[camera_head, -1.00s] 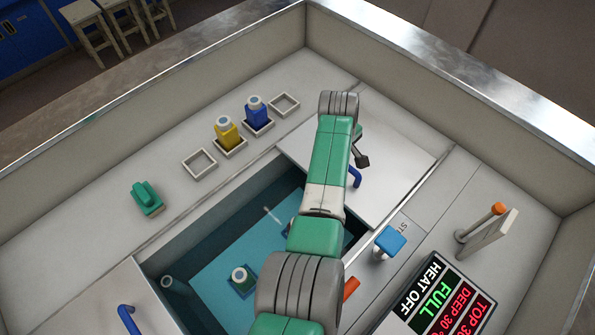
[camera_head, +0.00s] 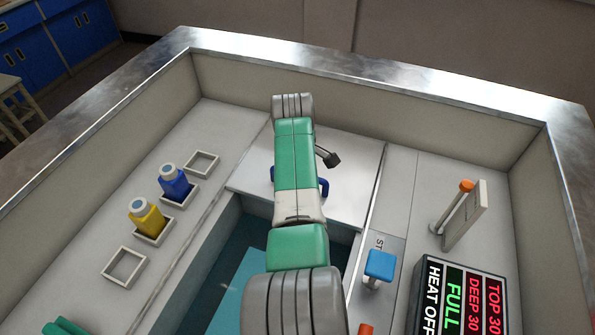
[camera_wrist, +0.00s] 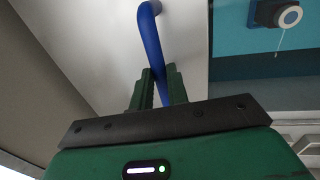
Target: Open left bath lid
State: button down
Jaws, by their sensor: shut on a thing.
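A pale flat lid (camera_head: 352,165) covers the far end of the bath in the head view. Its blue handle (camera_head: 324,187) shows on both sides of my arm, which hides its middle. In the wrist view the lid (camera_wrist: 90,45) fills the left and middle, and the blue handle (camera_wrist: 150,35) runs down between my fingers. My gripper (camera_wrist: 161,88) is shut on this handle. In the head view my arm hides the gripper. The bath opening with teal water (camera_head: 232,285) lies on the near side of the lid. I cannot tell whether this is the left lid.
Yellow (camera_head: 147,217) and blue (camera_head: 174,183) bottles stand in square holders on the left. On the right are a blue knob (camera_head: 380,265), an orange-tipped post (camera_head: 466,186) and a display (camera_head: 460,300). A raised wall (camera_head: 450,130) rings the worktop. A dark, white-ringed object (camera_wrist: 288,16) is in the bath.

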jog(key=c, duration=1.4)
grip_release()
jog(key=shift+o, duration=0.2)
notch_tip(320, 180, up, 8)
jog(key=s+p, duration=0.1)
jog(key=p, duration=0.3)
jog(key=shift+s+a+f+p, duration=0.2)
jog(key=shift+a+p, duration=0.1)
